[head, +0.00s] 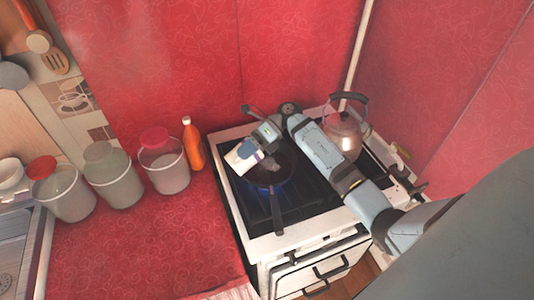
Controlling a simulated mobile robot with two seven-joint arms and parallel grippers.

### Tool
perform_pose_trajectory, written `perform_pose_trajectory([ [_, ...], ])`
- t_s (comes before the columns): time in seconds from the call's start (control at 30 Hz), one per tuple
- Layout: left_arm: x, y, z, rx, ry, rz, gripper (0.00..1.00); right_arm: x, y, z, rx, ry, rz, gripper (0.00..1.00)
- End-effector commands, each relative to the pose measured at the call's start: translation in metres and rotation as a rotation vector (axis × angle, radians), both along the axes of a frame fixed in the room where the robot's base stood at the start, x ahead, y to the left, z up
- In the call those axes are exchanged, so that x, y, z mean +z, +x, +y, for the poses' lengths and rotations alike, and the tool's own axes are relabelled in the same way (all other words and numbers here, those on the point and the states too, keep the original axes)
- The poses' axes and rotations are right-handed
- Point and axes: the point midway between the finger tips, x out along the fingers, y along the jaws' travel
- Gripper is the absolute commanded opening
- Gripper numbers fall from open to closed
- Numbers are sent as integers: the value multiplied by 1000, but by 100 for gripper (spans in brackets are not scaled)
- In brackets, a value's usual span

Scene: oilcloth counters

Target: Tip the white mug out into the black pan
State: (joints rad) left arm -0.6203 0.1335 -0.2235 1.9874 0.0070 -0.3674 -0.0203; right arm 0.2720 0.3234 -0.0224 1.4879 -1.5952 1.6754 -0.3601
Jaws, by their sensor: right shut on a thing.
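The white mug (241,157) is tipped on its side above the left part of the stove. My right gripper (254,147) is shut on it, with the arm reaching in from the right. The black pan (287,170) sits on the stove just below and to the right of the mug, its handle pointing toward the front. A small pale patch shows over the pan; I cannot tell exactly what it is. The gripper and mug hide part of the pan's far side. My left gripper is not in view.
A metal kettle (342,137) stands on the stove behind my right forearm. A blue glow shows at the pan's burner. An orange bottle (193,145) and several lidded containers (163,165) line the red counter (140,240), whose front is clear.

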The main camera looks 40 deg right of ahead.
Motion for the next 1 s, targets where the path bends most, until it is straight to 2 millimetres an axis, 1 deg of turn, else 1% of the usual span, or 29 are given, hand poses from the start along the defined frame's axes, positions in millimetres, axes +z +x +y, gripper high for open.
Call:
perform_pose_trajectory([
  [1.0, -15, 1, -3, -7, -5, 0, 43, 7, 1, -18, 0, 122, 4, 7],
])
